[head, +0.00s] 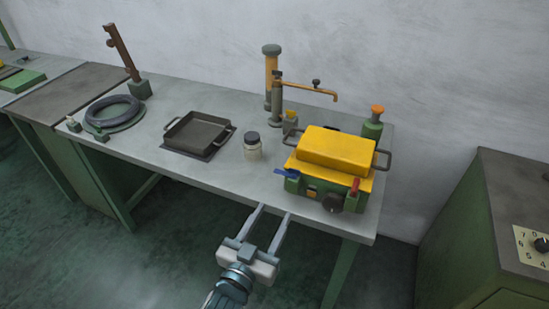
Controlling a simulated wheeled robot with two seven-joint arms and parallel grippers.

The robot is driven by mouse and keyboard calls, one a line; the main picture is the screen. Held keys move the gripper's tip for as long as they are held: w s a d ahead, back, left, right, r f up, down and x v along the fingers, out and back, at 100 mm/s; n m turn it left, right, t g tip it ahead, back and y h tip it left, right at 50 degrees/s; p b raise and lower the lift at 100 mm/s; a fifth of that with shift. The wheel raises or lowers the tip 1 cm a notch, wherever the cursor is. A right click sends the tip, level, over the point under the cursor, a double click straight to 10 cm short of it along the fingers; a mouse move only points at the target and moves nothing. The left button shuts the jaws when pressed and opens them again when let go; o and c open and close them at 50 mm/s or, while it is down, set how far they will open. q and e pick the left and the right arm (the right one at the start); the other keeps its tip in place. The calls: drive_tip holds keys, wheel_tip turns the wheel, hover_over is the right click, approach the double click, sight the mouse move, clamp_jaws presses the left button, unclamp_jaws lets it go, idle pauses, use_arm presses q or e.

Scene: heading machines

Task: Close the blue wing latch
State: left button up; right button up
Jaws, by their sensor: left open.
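The blue wing latch (286,173) is a small lever at the left front corner of a green machine (293,185) with a yellow top (336,148). It sticks out to the left from the machine's front. A red latch (354,186) stands upright at the right front of the same machine. My left gripper (275,211) is open and empty, with its two fingers parallel and pointing toward the table. It is in front of and below the blue latch in the head view, apart from it. My right gripper is not in view.
The machine stands on a grey table (205,178) near its right end. A green cabinet (470,240) is at the right.

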use_arm(q)
drive_tip(key=shift+a+r, duration=0.15)
drive_tip(key=shift+r, duration=0.35)
drive_tip(key=p, duration=0.4)
approach(294, 170)
drive_tip(key=x, duration=0.9)
drive_tip(key=shift+w+d+p, duration=0.25)
drive_tip(key=shift+w+p, duration=0.1)
drive_tip(key=shift+w, duration=0.25)
drive_tip(key=c, duration=1)
